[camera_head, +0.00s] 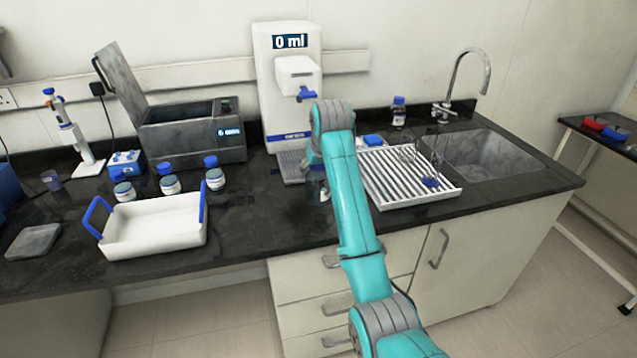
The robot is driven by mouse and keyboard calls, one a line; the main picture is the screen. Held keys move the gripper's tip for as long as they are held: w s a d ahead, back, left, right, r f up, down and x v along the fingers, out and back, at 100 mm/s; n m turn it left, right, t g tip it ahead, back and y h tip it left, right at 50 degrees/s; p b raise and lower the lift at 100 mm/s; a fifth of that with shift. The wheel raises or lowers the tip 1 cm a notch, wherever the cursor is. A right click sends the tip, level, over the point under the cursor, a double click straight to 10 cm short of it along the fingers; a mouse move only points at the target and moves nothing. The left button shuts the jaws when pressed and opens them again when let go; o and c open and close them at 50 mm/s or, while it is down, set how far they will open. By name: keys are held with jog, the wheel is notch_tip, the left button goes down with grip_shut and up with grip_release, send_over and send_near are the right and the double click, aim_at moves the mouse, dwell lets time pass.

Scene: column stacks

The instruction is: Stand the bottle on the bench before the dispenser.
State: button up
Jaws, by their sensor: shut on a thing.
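The white dispenser (266,95) stands against the back wall, its display reading "0 ml", with a blue lever under its spout and a grey grate (291,165) at its foot. My gripper (318,177) is at the end of the teal arm, just in front of and slightly right of the grate, mostly hidden behind the arm. It is shut on the bottle (324,195), of which only a small part shows low over the bench (255,215). I cannot tell whether the bottle touches the bench.
Left stand several blue-capped bottles (170,183), a white tray with blue handles (155,243) and an open grey bath (190,148). Right are a white drying rack (400,190), a sink (490,155) and another blue-capped bottle (398,117). Bench left of my gripper is clear.

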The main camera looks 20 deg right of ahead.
aim_at(317, 178)
jog(key=shift+f, duration=1.85)
jog(key=o, duration=1.7)
jog(key=shift+f, duration=0.15)
jog(key=shift+s+r, duration=0.15)
jog(key=shift+r, duration=0.35)
jog(key=v, duration=1.1)
jog(key=shift+s, duration=0.15)
